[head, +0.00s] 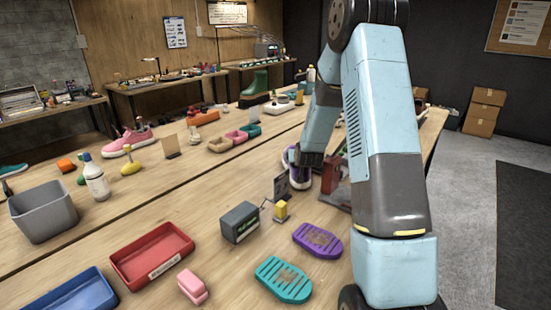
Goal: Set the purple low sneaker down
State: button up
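The purple low sneaker (296,179) shows in the head view near the middle of the workbench, purple with a white edge. My gripper (309,159) is at the sneaker's upper part, overlapping it in the picture. The fingertips are small and partly hidden, so I cannot tell whether they are closed on the shoe. I also cannot tell whether the sneaker's underside touches the bench. A purple shoe-shaped pad (317,240) and a teal one (284,280) lie flat on the bench in front.
A dark grey box (239,222) and a small yellow block (281,211) stand in front of the sneaker. A red-and-grey stand (336,186) is close on its right, partly behind my arm. A red tray (152,254) and pink block (192,286) lie front left.

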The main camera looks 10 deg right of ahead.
jog(key=shift+f, duration=0.3)
jog(key=o, duration=1.7)
